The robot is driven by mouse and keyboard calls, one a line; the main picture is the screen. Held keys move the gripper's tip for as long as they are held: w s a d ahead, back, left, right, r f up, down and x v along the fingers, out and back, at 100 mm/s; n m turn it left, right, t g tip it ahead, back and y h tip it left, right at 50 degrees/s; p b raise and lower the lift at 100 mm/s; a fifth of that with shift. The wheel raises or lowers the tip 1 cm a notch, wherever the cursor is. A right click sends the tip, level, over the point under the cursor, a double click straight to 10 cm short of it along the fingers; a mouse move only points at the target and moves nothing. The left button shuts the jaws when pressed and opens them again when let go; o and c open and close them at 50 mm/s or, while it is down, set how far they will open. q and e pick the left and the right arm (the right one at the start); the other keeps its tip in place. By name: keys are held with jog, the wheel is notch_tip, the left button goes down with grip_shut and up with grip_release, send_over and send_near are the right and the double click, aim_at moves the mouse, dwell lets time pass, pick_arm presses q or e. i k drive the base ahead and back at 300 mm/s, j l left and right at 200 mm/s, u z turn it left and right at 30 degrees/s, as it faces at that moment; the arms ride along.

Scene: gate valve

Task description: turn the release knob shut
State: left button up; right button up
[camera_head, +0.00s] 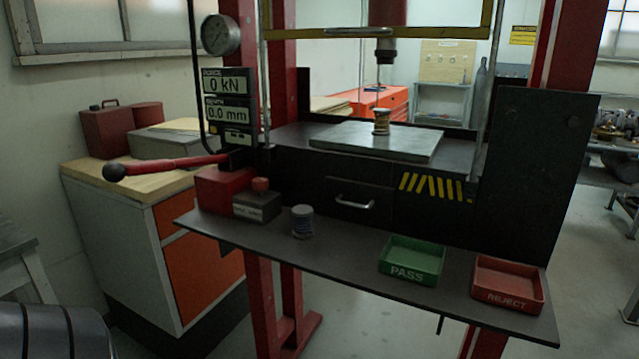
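A small red knob (260,184), which looks like the release knob, sits on top of a dark block (257,206) with a pale label too small to read. The block stands on the left part of the press shelf, beside a red pump housing (222,188). A long red lever (170,164) with a black ball end reaches left from the housing. I cannot tell from this view whether the knob is open or shut. Neither of my grippers is in view. A grey ribbed part, which seems to be mine, shows in the lower left corner.
The display (227,97) reads 0 kN and 0.0 mm. A spool-like part (302,221) stands on the shelf right of the block; another (381,122) stands on the press plate (350,140). A green PASS tray (411,260) and red REJECT tray (507,284) sit right.

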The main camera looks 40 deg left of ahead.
aim_at(261, 185)
jog(key=u, duration=1.9)
